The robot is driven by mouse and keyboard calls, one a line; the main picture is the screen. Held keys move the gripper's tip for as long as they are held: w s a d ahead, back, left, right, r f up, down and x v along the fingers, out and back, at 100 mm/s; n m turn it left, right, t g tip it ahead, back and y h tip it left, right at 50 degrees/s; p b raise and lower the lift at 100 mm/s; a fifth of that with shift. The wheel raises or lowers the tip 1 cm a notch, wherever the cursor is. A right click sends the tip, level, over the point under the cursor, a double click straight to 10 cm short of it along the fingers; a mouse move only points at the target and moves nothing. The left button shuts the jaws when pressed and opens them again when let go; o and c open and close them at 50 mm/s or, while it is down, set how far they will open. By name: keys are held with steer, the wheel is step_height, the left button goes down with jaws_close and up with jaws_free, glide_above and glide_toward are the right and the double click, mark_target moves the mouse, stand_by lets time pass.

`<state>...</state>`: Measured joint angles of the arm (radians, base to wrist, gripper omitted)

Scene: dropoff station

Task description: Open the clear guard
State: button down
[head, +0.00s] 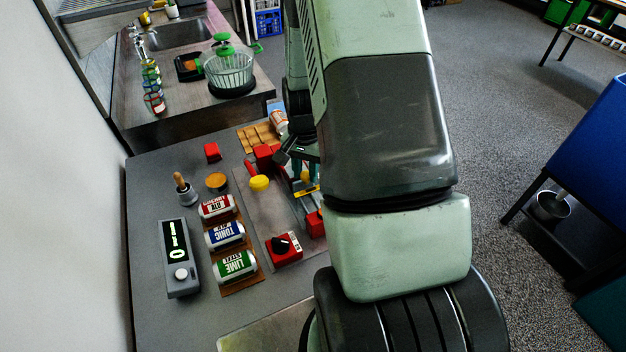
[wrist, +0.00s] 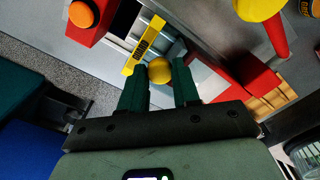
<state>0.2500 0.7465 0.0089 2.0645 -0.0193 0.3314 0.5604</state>
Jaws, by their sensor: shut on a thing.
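My gripper (wrist: 160,88) is shut on a round yellow knob (wrist: 160,69), which shows between the two green fingertips in the wrist view. A pale, see-through panel (wrist: 200,76) shows beside the knob and looks like the clear guard; its edges are hard to make out. A yellow bar with dark print (wrist: 143,46) lies just beyond the fingertips. In the head view my gripper (head: 303,180) is over the right side of the grey plate (head: 262,215), and my arm hides much of the guard there.
A red block with an orange button (wrist: 82,14) and a red-handled yellow knob (head: 259,183) are near the gripper. Bare tabletop (head: 150,185) shows at the left.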

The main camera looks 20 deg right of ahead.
steer(key=w, duration=0.6)
steer(key=shift+w, duration=0.3)
steer(key=c, duration=0.8)
jaws_free()
steer(key=shift+r, duration=0.1)
step_height(320, 180, up, 11)
